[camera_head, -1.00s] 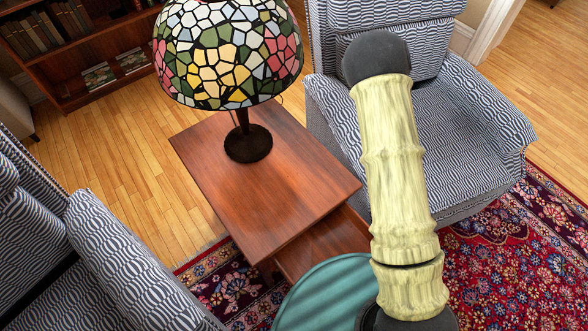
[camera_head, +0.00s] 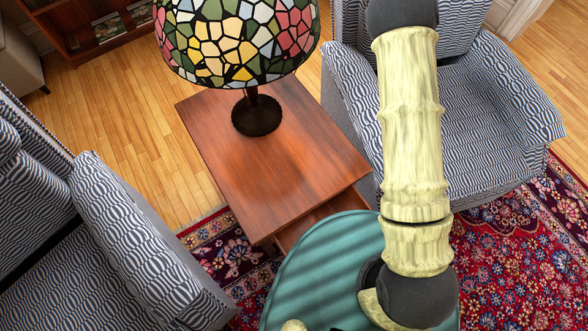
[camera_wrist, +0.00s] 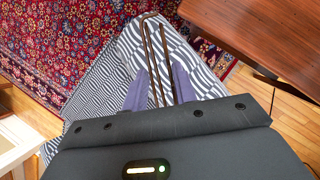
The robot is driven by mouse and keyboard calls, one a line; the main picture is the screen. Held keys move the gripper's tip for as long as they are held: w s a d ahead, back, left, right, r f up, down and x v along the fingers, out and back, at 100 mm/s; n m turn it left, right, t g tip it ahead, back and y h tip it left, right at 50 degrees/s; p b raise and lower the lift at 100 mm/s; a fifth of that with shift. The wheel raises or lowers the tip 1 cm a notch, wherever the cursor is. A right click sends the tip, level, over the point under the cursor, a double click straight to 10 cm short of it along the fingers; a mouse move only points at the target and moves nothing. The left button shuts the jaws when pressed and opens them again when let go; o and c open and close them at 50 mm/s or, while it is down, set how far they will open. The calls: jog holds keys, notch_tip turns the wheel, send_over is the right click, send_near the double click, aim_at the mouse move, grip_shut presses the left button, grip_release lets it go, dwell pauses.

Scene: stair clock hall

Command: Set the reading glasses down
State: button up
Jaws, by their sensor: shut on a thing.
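The reading glasses (camera_wrist: 149,52) show in the wrist view as thin brown bars running up from between my gripper's fingers. My gripper (camera_wrist: 159,82) is shut on them, with a purple-grey finger on each side. The lenses cannot be made out. Behind them are striped upholstery and patterned carpet, well below. In the head view my gripper and the glasses are out of sight.
A wooden side table (camera_head: 265,175) bears a stained-glass lamp (camera_head: 240,40); its front top is clear. It also shows in the wrist view (camera_wrist: 265,35). Striped armchairs stand left (camera_head: 140,240) and right (camera_head: 470,130). A red patterned rug (camera_head: 510,260) lies in front.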

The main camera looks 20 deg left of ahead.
jog(key=s+a+r+m+y+p, duration=0.1)
jog(key=s+a+m+y+p, duration=0.1)
jog(key=s+a+m+p, duration=0.2)
jog(key=s+a+r+m+t+y+p, duration=0.1)
jog(key=s+a+m+p, duration=0.3)
jog(key=s+a, duration=0.6)
jog(key=a+y, duration=0.1)
jog(key=a, duration=0.4)
jog(key=shift+s+a+r, duration=0.2)
jog(key=shift+s+a, duration=0.05)
jog(key=shift+a, duration=0.05)
send_near(309, 170)
jog(key=shift+s+a+f+b, duration=0.3)
jog(key=shift+s+a+f, duration=0.2)
jog(key=shift+s, duration=0.25)
jog(key=shift+f, duration=1.95)
